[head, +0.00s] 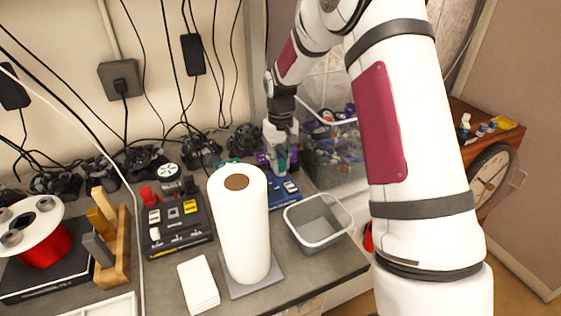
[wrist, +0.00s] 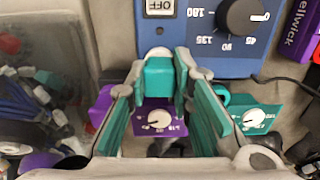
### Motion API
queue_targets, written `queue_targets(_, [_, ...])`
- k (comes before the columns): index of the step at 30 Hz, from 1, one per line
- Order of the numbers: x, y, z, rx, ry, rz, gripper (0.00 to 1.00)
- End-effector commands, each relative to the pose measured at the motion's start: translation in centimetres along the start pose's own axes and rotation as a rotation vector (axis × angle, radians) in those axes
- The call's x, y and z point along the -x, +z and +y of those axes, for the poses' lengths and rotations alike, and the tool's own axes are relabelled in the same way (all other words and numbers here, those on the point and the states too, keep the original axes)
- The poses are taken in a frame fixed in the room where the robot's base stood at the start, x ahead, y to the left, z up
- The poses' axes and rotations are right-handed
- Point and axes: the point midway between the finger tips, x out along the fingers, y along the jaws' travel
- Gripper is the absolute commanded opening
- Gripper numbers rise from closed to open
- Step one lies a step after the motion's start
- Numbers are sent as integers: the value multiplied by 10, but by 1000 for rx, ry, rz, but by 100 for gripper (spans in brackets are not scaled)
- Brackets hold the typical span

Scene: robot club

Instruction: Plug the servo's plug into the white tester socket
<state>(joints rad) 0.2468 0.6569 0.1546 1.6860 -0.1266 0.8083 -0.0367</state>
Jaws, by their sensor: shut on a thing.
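My gripper (head: 280,150) is over the back of the bench, by the blue tester (head: 286,192). In the wrist view my gripper (wrist: 158,80) is shut on a teal block, seemingly the plug (wrist: 158,76), between its teal-padded fingers. The blue tester (wrist: 215,50) shows an OFF label and a black dial. The white socket (wrist: 158,52) seems to be the pale rounded part at the tester's near edge, just ahead of the plug. I cannot tell whether they touch. A purple servo-like box (wrist: 161,123) with a white dial is behind the plug; a teal one (wrist: 256,118) is to the right.
A paper towel roll (head: 240,220) stands in front of the tester. A grey bin (head: 318,222) is at its right and a black switch panel (head: 176,222) at its left. A clear tub of parts (head: 340,150) and several black controllers with cables line the back.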

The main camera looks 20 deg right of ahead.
Motion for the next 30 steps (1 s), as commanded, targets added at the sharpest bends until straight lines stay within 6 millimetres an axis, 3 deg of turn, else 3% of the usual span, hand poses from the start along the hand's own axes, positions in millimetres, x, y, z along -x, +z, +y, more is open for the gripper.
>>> queue_targets(8, [-2, 0, 0, 0, 0, -2, 0])
queue_targets(9, [-2, 1, 0, 0, 0, -2, 25])
queue_targets(12, [-2, 0, 0, 0, 0, -2, 44])
queue_targets(23, [2, 0, 0, -1, 0, 1, 44])
queue_targets(30, [38, -1, 0, -2, 1, 5, 44])
